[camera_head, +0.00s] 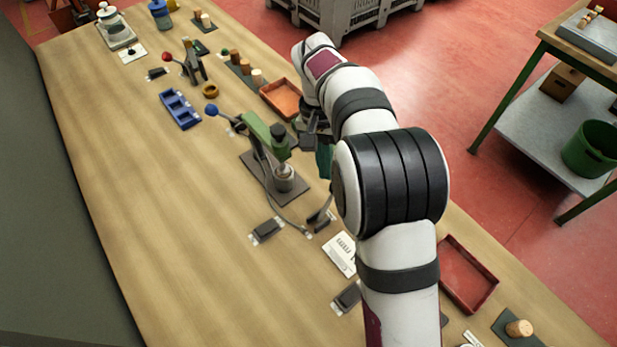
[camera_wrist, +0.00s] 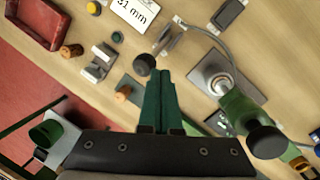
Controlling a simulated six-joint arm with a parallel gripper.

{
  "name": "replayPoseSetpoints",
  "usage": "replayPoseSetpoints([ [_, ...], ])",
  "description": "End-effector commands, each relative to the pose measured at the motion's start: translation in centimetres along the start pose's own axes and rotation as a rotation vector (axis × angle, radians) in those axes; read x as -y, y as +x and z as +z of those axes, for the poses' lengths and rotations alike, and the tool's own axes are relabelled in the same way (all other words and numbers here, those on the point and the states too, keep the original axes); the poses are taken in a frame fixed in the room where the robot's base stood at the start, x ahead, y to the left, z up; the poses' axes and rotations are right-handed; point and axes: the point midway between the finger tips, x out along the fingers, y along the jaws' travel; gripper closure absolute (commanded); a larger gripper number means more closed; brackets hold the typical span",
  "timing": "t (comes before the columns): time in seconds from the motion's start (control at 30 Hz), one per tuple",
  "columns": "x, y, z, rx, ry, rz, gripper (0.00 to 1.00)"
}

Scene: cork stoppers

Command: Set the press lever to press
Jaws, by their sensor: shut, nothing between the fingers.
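The green press (camera_head: 258,132) stands on a dark base plate in the middle of the bench, with a metal cylinder under its head. Its lever ends in a blue ball (camera_head: 211,110) and reaches out to the left of the press.
A blue tray (camera_head: 180,109), a yellow ring (camera_head: 210,91) and a red-knobbed device (camera_head: 190,68) stand beyond the press. Red trays (camera_head: 468,273) lie along the right edge. A cable runs in front of the press. The bench's left side is clear.

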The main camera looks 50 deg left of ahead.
Motion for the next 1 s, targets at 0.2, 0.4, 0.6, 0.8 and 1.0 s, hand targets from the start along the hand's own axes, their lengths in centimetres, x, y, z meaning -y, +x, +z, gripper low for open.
replayPoseSetpoints([
  [0.2,-0.1,-0.6,0.1,0.0,0.001,0.0,1.0],
  [0.4,-0.1,-0.7,0.1,0.0,0.001,0.0,1.0],
  [0.6,0.0,-3.6,0.0,-0.004,0.0,-0.001,1.0],
  [0.8,0.0,-8.5,0.0,-0.005,0.0,-0.002,1.0],
  [1.0,-0.1,-11.7,0.0,-0.002,-0.001,0.001,1.0],
])
